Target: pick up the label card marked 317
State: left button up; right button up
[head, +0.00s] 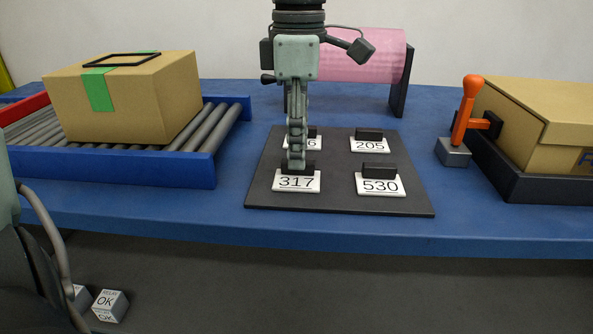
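The label card marked 317 (297,182) is a white tilted card with a black block behind its top edge. It sits at the front left of a dark board (330,202) on the blue table. My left gripper (296,162) points straight down at the card's black block, its fingertips overlapping the block in the picture. Its fingers show edge-on, one in front of the other, so I cannot see the gap between them or whether they touch the block. My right gripper is not in view.
Cards 530 (380,186) and 205 (370,144) stand on the board, with another partly hidden card (313,145) behind my gripper. A roller conveyor (190,170) with a carton (130,100) is left. An orange lever (465,110) and a box (545,120) are right. A pink roll (360,57) lies behind.

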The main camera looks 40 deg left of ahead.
pick_arm(q)
notch_tip(320, 180, down, 2)
jog(key=shift+f, duration=0.1)
grip_shut()
dwell(0.5)
